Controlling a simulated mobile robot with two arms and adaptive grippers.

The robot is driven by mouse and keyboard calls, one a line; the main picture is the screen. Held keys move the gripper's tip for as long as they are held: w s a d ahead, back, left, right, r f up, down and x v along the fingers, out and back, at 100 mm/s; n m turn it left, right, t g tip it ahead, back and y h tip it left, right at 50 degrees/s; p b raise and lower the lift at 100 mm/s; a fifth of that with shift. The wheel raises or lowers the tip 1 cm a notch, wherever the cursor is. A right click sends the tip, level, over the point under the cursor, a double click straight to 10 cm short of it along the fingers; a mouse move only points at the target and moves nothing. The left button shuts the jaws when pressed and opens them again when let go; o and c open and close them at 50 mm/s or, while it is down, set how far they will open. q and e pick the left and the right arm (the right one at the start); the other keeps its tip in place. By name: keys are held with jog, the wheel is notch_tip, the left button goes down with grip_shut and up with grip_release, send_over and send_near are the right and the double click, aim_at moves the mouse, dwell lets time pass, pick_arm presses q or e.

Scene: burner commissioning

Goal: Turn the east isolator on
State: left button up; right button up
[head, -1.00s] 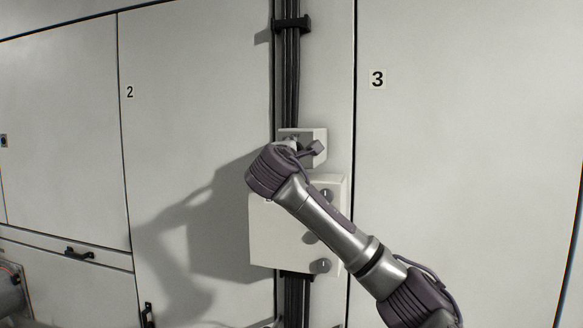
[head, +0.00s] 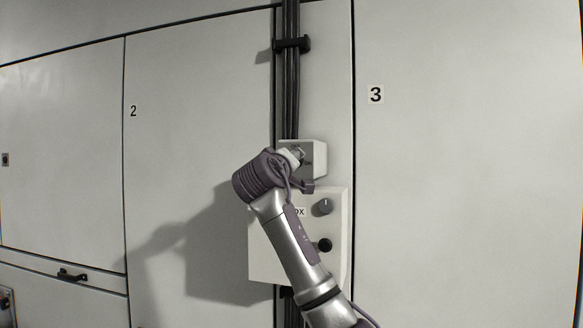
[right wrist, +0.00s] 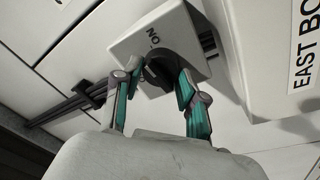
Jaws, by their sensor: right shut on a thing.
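The east isolator is a small pale box (head: 319,157) mounted on the wall above a larger box. In the right wrist view its pale face (right wrist: 130,42) carries the word "ON" and a black rotary knob (right wrist: 166,66). My right gripper (right wrist: 160,74) is shut on the knob, with one teal-padded finger on each side. The knob is partly hidden between the fingers, so its exact pointing is hard to tell. In the head view my right gripper (head: 298,154) is at the isolator, partly hidden by its own wrist. My left gripper is not in view.
The larger box (head: 268,256), with dark knobs and a label starting "EAST BO" in the right wrist view (right wrist: 305,45), sits just below. Dark vertical cables (head: 291,85) run behind both. Flat panels numbered 2 and 3 (head: 376,94) flank them, with clear space ahead.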

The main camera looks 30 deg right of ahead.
jog(key=shift+f+m, duration=0.2)
jog(key=shift+m, duration=0.8)
jog(key=shift+r+m+g, duration=0.1)
jog(key=shift+m+g, duration=0.2)
jog(key=o, duration=1.1)
jog(key=shift+o, duration=0.2)
jog(key=shift+r, duration=0.1)
jog(key=shift+a, duration=0.1)
jog(key=v, duration=1.2)
jog(key=shift+f, duration=0.25)
jog(key=shift+w, duration=0.1)
